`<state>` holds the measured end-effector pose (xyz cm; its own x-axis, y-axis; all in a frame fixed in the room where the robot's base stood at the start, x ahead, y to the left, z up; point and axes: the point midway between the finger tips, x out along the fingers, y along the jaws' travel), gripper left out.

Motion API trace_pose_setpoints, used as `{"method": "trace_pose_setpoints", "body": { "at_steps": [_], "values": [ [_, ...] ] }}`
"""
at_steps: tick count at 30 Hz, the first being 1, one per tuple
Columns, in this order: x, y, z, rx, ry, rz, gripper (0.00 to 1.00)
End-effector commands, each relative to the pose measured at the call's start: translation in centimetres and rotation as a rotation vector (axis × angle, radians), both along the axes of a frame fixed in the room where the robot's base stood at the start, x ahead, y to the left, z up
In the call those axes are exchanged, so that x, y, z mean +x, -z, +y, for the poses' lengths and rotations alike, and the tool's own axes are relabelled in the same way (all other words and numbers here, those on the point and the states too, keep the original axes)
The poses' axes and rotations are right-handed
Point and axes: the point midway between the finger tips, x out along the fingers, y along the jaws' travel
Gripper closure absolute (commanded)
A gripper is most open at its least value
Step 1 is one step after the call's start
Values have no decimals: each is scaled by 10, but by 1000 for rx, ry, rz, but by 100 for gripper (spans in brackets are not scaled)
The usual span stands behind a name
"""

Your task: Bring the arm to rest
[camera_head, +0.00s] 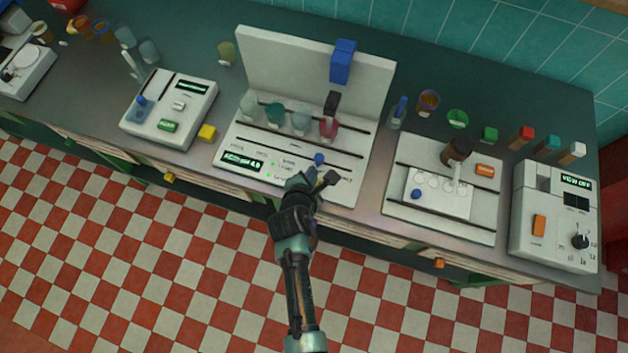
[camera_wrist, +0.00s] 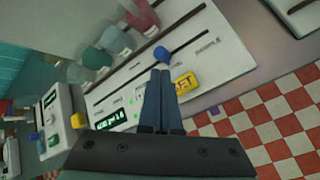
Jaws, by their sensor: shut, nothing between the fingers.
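My gripper (camera_head: 322,180) is shut and empty. It is above the front edge of the large white machine (camera_head: 237,50), close to a blue knob (camera_head: 319,159) on its front panel. In the wrist view the shut fingers of my gripper (camera_wrist: 160,72) point at the panel. The blue knob (camera_wrist: 161,54) shows just beyond the tips, and a yellow button (camera_wrist: 187,83) lies to their right. I cannot tell whether the tips touch the panel. My arm reaches up from the bottom of the head view.
Several coloured flasks, one of them red (camera_head: 329,128), stand in the large machine. A smaller white device (camera_head: 190,88) is to its left. A white tray unit (camera_head: 440,222) and a white box with a dial (camera_head: 545,225) are to its right. The checkered floor (camera_head: 130,260) in front looks clear.

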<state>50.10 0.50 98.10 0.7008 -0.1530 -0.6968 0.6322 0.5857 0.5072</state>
Motion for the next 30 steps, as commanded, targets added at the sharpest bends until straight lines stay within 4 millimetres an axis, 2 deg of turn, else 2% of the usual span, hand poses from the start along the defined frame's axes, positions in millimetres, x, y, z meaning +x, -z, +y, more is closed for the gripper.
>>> {"method": "trace_pose_setpoints", "body": {
  "at_steps": [15, 17, 20, 23, 24, 26, 27, 29, 30],
  "values": [
    [0, 0, 0, 0, 0, 0, 100],
    [10, -10, 2, 29, 21, -32, 100],
    [41, -46, 8, 142, 94, -137, 100],
    [79, -105, 13, 323, 193, -289, 100],
    [93, -134, 15, 408, 230, -355, 100],
    [110, -177, 16, 539, 281, -451, 100],
    [119, -207, 16, 630, 309, -515, 100],
    [128, -252, 16, 771, 343, -606, 100],
    [132, -283, 15, 866, 359, -663, 100]
  ]
}}
